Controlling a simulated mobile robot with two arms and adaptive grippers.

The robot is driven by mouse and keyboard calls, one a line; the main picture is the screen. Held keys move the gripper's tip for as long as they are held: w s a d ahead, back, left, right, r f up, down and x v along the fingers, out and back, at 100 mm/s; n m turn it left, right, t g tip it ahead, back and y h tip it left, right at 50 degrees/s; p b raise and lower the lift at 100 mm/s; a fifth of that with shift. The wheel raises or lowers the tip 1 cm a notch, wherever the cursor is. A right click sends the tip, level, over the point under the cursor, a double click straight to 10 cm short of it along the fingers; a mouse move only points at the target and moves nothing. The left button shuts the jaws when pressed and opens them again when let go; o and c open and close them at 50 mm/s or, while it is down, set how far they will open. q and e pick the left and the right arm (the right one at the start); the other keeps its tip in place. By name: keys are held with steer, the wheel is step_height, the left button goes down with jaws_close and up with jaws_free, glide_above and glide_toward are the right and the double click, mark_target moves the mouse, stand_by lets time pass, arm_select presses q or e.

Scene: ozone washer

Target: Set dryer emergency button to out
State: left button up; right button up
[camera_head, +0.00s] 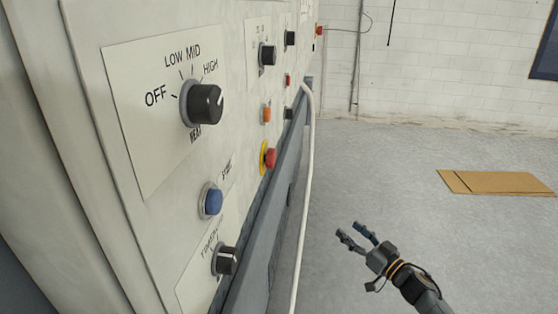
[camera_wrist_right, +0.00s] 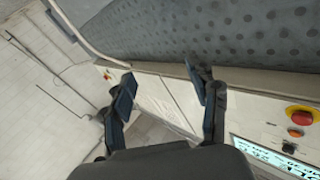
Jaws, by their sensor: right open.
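A red mushroom button on a yellow ring (camera_head: 270,159), which looks like an emergency button, is on the cream control panel (camera_head: 140,130) at left in the head view. It is seen from the side; I cannot tell whether it is in or out. My right gripper (camera_head: 348,229) is open and empty, well to the right of the panel over the floor. In the right wrist view the open fingers (camera_wrist_right: 160,72) have nothing between them. A red button on a yellow base (camera_wrist_right: 300,117) shows at that view's right edge; I cannot tell if it is the same one. My left gripper is not in view.
The panel also carries a black heat knob (camera_head: 205,104), a blue button (camera_head: 212,201), a lower black knob (camera_head: 226,261) and an orange button (camera_head: 266,114). A white hose (camera_head: 306,190) hangs beside the panel. Flat cardboard (camera_head: 497,182) lies on the otherwise open floor.

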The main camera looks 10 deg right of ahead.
step_height(320, 180, up, 12)
steer(key=a+n+y, duration=0.2)
steer(key=n+y, duration=0.1)
steer(key=y, duration=0.1)
steer(key=s+a+r+n+g+y+b, duration=0.1)
steer(key=s+a+r+n+g+y, duration=0.15)
steer(key=r, duration=0.35)
steer(key=s+a+r+n+g+y, duration=0.2)
steer(key=r+n+g+y, duration=0.15)
steer(key=r, duration=0.35)
steer(key=n+g+p, duration=0.2)
steer(key=g+p, duration=0.2)
glide_toward(275, 157)
steer(key=shift+h, duration=0.4)
steer(key=x, duration=0.5)
steer(key=r+x, duration=0.1)
steer(key=x, duration=0.2)
steer(key=shift+a, duration=0.15)
steer(key=shift+w+a+f, duration=0.15)
steer(key=shift+a, duration=0.25)
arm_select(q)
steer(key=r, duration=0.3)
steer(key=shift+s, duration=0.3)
